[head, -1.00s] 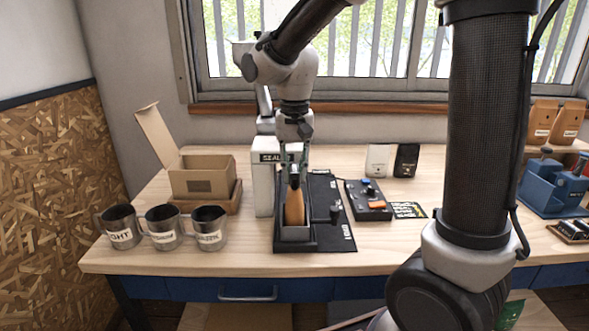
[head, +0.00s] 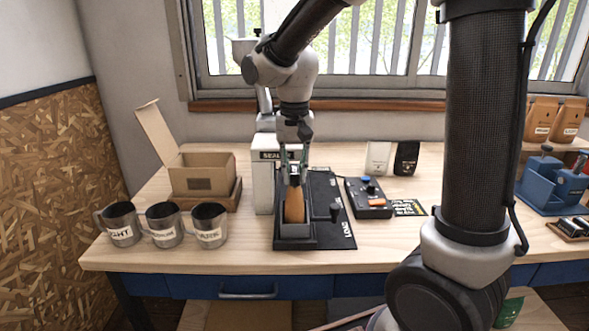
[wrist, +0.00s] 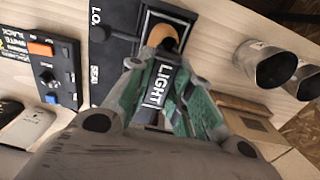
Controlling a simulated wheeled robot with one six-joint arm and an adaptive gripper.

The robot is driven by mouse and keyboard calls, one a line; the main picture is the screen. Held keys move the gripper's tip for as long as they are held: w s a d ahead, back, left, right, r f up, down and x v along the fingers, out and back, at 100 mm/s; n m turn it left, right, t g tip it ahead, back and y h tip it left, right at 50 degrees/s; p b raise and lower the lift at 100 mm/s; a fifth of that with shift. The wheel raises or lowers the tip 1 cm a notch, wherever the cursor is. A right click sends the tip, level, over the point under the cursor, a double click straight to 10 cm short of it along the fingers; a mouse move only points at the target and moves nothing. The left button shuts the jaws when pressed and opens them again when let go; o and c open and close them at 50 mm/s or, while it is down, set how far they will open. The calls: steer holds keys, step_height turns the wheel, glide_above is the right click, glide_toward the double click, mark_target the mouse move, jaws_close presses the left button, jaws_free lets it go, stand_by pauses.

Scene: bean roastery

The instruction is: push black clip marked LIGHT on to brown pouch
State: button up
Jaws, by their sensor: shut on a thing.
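The brown pouch (head: 294,207) stands upright in the grey holder of the black sealing station, and its rounded end also shows in the wrist view (wrist: 162,37). The black clip marked LIGHT (wrist: 163,84) is between my fingers in the wrist view, its white lettering facing the camera. My gripper (head: 293,171) is shut on the clip, directly above the pouch's top. It also shows in the wrist view with green finger pads (wrist: 166,76). The clip is close to the pouch top; whether it grips the pouch edge I cannot tell.
A white sealer (head: 264,185) stands just left of the pouch. A control box (head: 369,199) with knobs is to the right. Labelled metal mugs (head: 163,226) and an open carton (head: 202,180) are at left. White (head: 378,158) and black (head: 406,158) pouches stand behind.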

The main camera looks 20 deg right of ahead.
steer(key=shift+f, duration=0.5)
stand_by(0.4)
steer(key=o, duration=0.8)
steer(key=shift+o, duration=0.3)
steer(key=o, duration=0.4)
steer(key=shift+r, duration=0.15)
steer(key=shift+r, duration=3.4)
